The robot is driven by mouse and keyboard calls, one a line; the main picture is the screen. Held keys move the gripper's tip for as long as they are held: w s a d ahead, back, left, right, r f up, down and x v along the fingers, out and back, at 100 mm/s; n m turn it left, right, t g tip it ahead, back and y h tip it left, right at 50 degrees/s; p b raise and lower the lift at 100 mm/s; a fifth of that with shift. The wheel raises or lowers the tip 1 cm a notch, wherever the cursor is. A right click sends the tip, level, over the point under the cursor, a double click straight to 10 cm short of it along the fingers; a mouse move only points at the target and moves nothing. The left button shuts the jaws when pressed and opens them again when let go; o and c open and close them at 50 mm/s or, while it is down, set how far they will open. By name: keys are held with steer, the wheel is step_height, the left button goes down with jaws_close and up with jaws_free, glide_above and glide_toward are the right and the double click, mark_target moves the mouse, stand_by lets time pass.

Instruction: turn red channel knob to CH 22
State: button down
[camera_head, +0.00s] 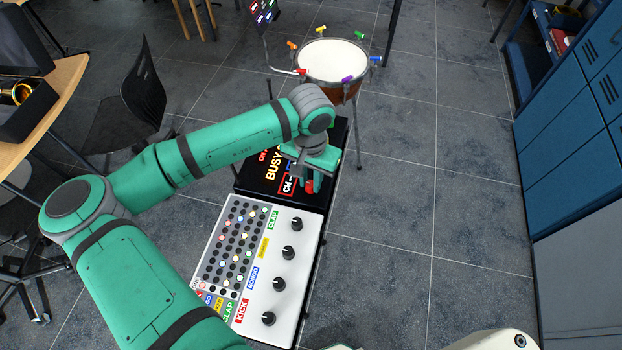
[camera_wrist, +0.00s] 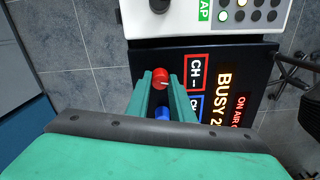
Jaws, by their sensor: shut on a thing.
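The red channel knob (camera_wrist: 161,79) sits on the black panel, between my fingertips in the wrist view. My gripper (camera_wrist: 161,77) is shut on it, one finger on each side. A pale mark on the knob's face points to the right in that view. In the head view, my gripper (camera_head: 312,176) is over the right side of the black panel, and a bit of the red knob (camera_head: 310,188) shows beneath it. The red-framed display (camera_wrist: 196,83) beside the knob reads "CH –"; I see no channel number on it.
A blue knob (camera_wrist: 162,113) lies close behind the red one, between the fingers' lengths. A lit "BUSY" sign (camera_head: 272,167) is on the black panel. A white drum machine (camera_head: 300,262) with black knobs adjoins it. A drum (camera_head: 335,62) stands beyond.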

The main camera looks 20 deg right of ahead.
mark_target(309, 183)
steer(key=shift+m, duration=1.2)
steer(key=shift+w, duration=0.1)
steer(key=c, duration=1.5)
jaws_free()
steer(key=shift+d, duration=0.2)
steer(key=shift+c, duration=0.2)
steer(key=shift+a, duration=0.2)
steer(key=shift+r, duration=0.45)
step_height(309, 183, up, 10)
